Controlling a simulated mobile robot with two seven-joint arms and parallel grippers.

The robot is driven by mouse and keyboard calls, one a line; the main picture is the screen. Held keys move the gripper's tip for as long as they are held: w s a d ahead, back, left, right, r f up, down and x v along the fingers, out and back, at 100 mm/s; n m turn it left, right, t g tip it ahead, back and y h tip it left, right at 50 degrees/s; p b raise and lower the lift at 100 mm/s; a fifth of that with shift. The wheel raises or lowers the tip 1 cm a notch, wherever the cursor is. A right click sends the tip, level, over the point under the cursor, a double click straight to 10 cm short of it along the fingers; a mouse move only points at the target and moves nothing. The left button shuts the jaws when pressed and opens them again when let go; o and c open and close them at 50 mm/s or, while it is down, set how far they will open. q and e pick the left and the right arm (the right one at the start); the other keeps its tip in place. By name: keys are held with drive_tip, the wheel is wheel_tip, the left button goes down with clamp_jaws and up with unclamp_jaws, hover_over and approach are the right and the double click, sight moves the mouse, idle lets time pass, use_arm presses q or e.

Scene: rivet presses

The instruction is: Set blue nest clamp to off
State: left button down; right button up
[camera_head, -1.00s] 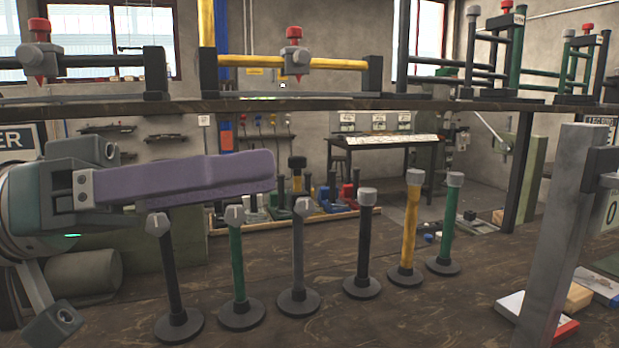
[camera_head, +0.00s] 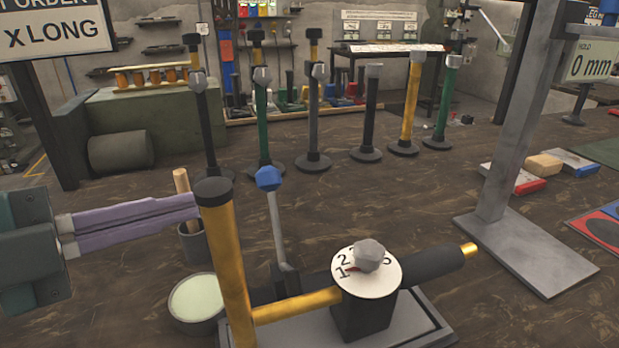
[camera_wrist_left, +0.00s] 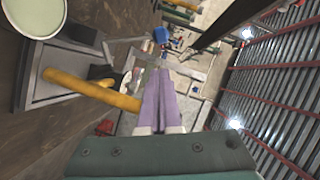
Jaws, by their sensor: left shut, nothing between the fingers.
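A lever with a blue knob (camera_head: 268,178) stands nearly upright on a grey rod, behind the yellow bar of a press on a grey base. I take it for the blue nest clamp; no off mark is legible. The knob also shows in the left wrist view (camera_wrist_left: 161,35), beyond my fingertips. My left gripper (camera_head: 196,207), with purple fingers, is shut and empty. Its tips are left of the knob in the head view, beside the yellow post (camera_head: 228,265); any contact with the post is unclear. My right gripper is out of view.
A white numbered dial (camera_head: 368,272) with a grey knob sits on the press. A pale-filled cup (camera_head: 197,300) and a pot with a wooden handle (camera_head: 194,242) stand left. Several capped posts stand behind. A grey column (camera_head: 520,130) rises at right.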

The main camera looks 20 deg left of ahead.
use_arm(q)
hover_over(280, 233)
drive_tip(key=v, duration=0.2)
drive_tip(key=shift+a+f, duration=0.15)
drive_tip(key=shift+f, duration=0.75)
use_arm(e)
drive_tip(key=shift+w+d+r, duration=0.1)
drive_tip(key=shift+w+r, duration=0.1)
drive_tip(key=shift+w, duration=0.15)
